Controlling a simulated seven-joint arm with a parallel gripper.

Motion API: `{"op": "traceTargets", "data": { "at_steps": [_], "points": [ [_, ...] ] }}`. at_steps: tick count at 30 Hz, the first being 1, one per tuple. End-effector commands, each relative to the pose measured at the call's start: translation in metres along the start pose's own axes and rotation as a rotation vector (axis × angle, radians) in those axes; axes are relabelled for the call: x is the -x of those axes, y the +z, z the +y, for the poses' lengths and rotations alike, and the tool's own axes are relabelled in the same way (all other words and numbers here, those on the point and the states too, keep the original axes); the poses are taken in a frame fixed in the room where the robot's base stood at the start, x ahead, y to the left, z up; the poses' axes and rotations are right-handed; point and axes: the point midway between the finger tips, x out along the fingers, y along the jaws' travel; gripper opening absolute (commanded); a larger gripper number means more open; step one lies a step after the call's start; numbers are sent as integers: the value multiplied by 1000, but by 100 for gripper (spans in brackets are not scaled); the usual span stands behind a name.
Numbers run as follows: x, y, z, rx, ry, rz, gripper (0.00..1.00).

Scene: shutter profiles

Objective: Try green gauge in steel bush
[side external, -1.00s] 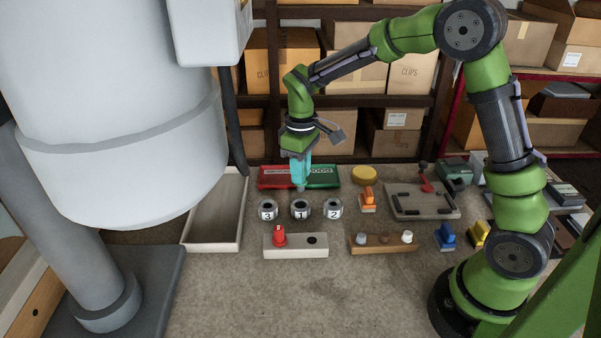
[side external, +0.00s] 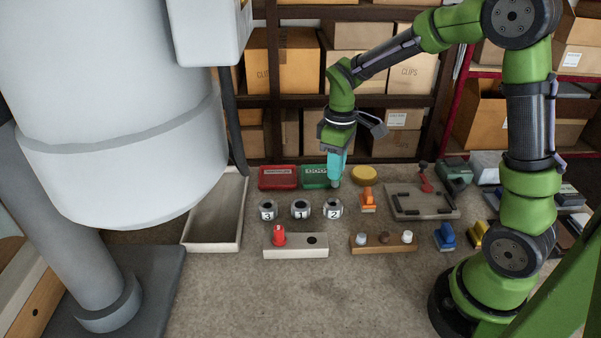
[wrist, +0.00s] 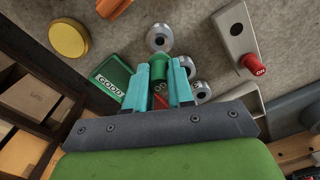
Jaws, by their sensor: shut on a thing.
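My gripper (side external: 335,184) is shut on the green gauge (wrist: 159,68), which shows between the cyan fingertips in the wrist view. The gripper is above and slightly behind the steel bush marked 2 (side external: 333,208), which also shows just ahead of the fingers in the wrist view (wrist: 159,38). The steel bushes marked 1 (side external: 301,208) and 3 (side external: 267,209) stand to its left in the side view. The gauge's lower end is hard to make out in the side view. The red gauge (side external: 279,237) stands in a pale holder (side external: 295,252) beside an empty dark hole.
Behind the bushes lie a red tray (side external: 278,178) and a green tray marked GOOD (side external: 314,178). A yellow disc (side external: 364,175) and an orange clamp-like piece (side external: 368,201) are to the right. A wooden block (side external: 384,246) with knobs stands in front. An empty pale tray (side external: 215,215) is at left.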

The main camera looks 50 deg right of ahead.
Motion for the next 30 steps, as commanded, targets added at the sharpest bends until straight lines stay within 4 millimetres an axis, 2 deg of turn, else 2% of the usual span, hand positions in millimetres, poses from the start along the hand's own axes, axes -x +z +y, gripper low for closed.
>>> {"op": "traceTargets", "data": {
  "at_steps": [15,30],
  "points": [
    [-43,0,0,0,-1,-2,0],
    [-51,0,0,0,0,0,0]
  ]
}}
